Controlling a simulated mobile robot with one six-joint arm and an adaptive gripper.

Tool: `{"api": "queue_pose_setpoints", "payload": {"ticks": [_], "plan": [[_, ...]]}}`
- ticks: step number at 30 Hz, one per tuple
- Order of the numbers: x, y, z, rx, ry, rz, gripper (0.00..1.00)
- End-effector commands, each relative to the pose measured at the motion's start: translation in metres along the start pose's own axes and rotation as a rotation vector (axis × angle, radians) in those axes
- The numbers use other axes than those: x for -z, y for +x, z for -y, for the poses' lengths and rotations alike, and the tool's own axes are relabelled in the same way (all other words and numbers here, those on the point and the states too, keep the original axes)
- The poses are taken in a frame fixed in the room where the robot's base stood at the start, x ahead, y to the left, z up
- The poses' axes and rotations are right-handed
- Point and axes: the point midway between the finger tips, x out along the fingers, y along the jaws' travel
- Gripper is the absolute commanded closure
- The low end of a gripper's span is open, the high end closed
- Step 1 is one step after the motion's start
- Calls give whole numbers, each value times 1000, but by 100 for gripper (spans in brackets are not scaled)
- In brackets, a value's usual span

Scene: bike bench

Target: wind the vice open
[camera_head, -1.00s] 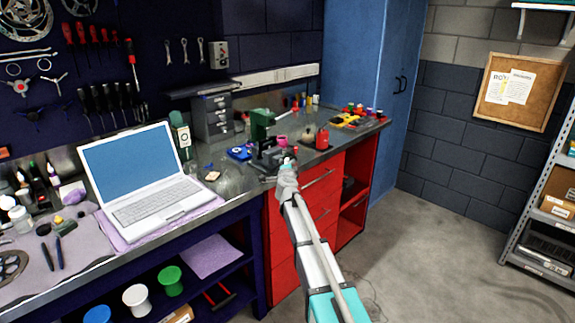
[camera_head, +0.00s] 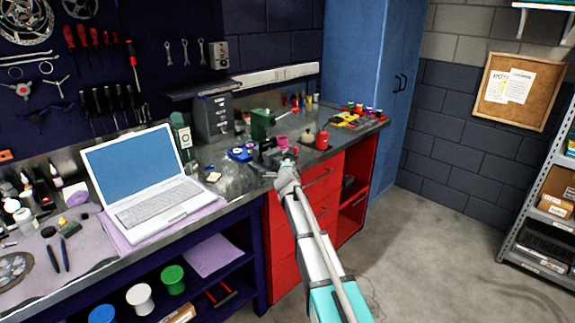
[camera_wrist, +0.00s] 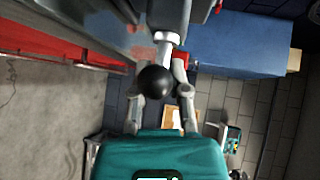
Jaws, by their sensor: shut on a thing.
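The vice (camera_head: 270,152) sits at the front edge of the bench, a dark grey body in the head view. In the wrist view its grey screw end (camera_wrist: 168,38) reaches down from the top, with a black ball knob (camera_wrist: 155,82) close in front of the camera. My gripper (camera_wrist: 157,80) has one finger on each side of the knob and is shut on the vice handle. The knob hides much of the grip. In the head view my gripper (camera_head: 287,168) is at the front of the vice, and the contact is too small to make out.
A red canister (camera_head: 322,140) and a green object (camera_head: 262,123) stand on the bench near the vice. An open laptop (camera_head: 140,178) is to the left. Red drawers (camera_head: 305,215) lie below. The floor (camera_head: 430,240) at right is clear.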

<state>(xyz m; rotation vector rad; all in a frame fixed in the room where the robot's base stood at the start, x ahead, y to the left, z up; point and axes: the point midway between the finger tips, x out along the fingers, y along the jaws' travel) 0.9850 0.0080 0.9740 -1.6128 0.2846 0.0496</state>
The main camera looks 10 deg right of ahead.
Motion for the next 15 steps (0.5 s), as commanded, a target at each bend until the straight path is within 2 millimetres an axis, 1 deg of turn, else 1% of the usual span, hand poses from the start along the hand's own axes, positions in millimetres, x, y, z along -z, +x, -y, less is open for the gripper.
{"api": "queue_pose_setpoints", "payload": {"ticks": [7, 15], "plan": [[1, -1, 0, -49, 44, 10, 100], [1, -1, -2, -61, 54, 14, 100]]}}
